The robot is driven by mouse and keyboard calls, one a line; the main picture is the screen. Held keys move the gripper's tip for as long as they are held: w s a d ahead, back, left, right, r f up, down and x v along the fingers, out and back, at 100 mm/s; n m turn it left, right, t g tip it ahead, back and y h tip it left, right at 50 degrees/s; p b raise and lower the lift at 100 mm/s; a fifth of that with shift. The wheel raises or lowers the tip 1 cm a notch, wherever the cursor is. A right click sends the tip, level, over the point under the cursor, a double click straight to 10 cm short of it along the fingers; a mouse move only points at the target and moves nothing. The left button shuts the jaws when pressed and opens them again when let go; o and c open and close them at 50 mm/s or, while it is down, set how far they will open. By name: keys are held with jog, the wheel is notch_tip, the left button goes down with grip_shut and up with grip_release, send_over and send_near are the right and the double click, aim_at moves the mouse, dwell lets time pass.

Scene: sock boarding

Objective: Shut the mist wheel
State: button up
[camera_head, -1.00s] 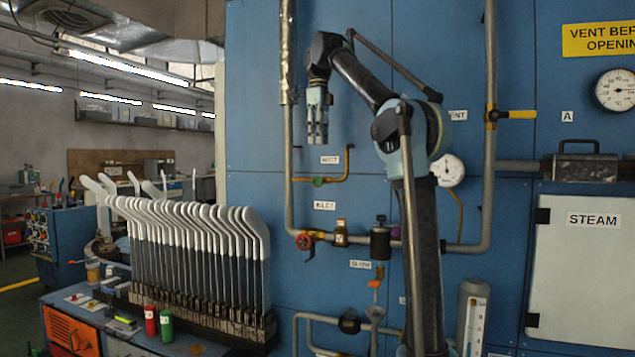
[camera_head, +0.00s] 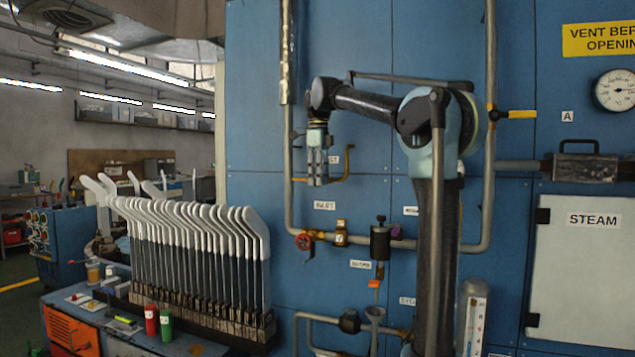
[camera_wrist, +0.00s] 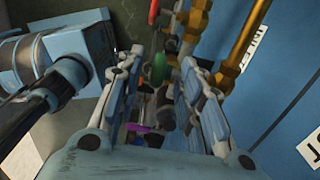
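I cannot read which wheel is labelled mist. A small green wheel on a thin brass pipe is hidden behind my gripper (camera_head: 317,182) in the head view. A green wheel (camera_wrist: 158,70) shows in the wrist view, between and beyond my fingers. My gripper, also in the wrist view (camera_wrist: 165,75), has its fingers spread apart with a gap between them. It points downward in the head view, and I cannot tell whether it touches the wheel. A red wheel (camera_head: 304,241) is lower on the grey pipe.
The brass pipe (camera_head: 349,160) bends up just right of my gripper. A vertical grey pipe (camera_head: 288,190) runs close on its left. A brass fitting (camera_head: 341,233) and a dark valve (camera_head: 380,242) sit below right. White sock forms (camera_head: 190,225) stand at lower left.

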jog(key=shift+f, duration=0.3)
jog(key=shift+c, duration=0.5)
grip_shut()
